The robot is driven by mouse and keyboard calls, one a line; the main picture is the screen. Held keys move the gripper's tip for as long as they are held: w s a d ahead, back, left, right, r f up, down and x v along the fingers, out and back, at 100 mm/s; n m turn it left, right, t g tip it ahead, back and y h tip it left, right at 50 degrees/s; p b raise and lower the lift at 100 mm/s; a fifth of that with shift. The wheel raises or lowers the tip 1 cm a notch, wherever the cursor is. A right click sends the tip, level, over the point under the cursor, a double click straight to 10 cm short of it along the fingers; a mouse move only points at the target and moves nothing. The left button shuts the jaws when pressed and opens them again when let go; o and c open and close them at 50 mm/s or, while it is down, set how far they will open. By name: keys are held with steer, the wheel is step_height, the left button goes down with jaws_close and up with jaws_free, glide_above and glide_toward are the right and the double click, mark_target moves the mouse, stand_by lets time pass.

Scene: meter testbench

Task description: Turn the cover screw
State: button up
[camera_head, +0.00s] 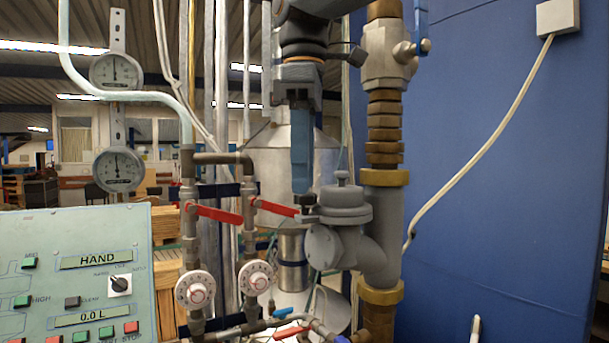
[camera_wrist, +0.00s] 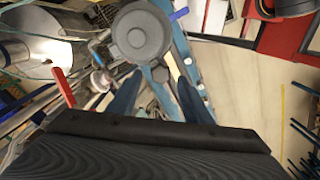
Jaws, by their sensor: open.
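A grey meter body (camera_head: 345,215) with a round flanged cover and a small knob (camera_head: 343,178) on top stands on the vertical pipe, right of my gripper. In the wrist view the round grey cover (camera_wrist: 140,35) and its central knob show from above, beyond the fingertips. My gripper (camera_head: 303,197) points down just left of the cover, its tips close to the cover's left side. In the wrist view my gripper (camera_wrist: 160,78) has its two fingers apart, with no object clearly held. I cannot tell which part is the cover screw, or whether the fingertips touch anything.
Red lever handles (camera_head: 220,213) and white dials (camera_head: 256,278) sit on pipes left of the meter. A green control panel (camera_head: 85,275) is at lower left. A brass-fitted valve (camera_head: 388,55) rises above the meter. A blue wall (camera_head: 500,180) lies to the right.

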steer(key=shift+f, duration=0.8)
steer(key=shift+c, duration=0.4)
steer(key=c, duration=1)
steer(key=shift+m, duration=0.8)
steer(key=o, duration=1.1)
steer(key=shift+r, duration=0.1)
